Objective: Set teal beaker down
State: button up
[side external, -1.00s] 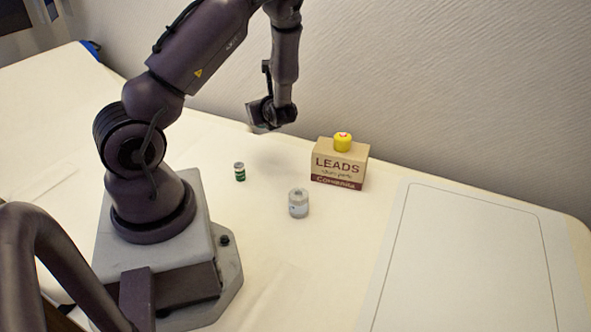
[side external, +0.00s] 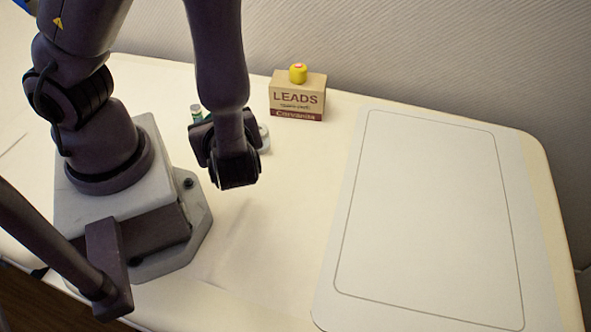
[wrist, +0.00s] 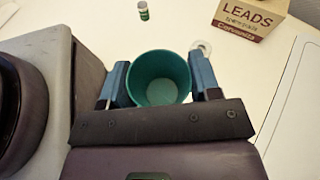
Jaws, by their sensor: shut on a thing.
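The teal beaker (wrist: 160,80) is in the wrist view, upright with its open top toward the camera, and looks empty inside. My gripper (wrist: 162,84) is shut on it, with one blue finger against each side. In the side view my gripper (side external: 226,160) points down over the cream table to the right of my base. The beaker is hidden behind the gripper there. I cannot tell how far its bottom is from the table.
A cardboard LEADS box (side external: 297,98) stands at the back with a yellow object (side external: 298,73) on top. A small green vial (side external: 196,114) stands further left. A pale outlined mat (side external: 430,215) at right is bare.

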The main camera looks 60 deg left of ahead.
jog(key=shift+s+d, duration=0.2)
jog(key=shift+s, duration=0.05)
jog(key=w+f, duration=0.3)
jog(key=w, duration=0.1)
jog(key=w+f, duration=0.3)
jog(key=w, duration=0.1)
jog(key=w+f, duration=0.3)
jog(key=w, duration=0.2)
jog(key=shift+w+d+f, duration=0.1)
jog(key=shift+w+f, duration=0.15)
jog(key=shift+f, duration=0.75)
jog(key=shift+w+f, duration=0.1)
jog(key=shift+f, duration=0.8)
jog(key=shift+f, duration=0.1)
jog(key=o, duration=0.9)
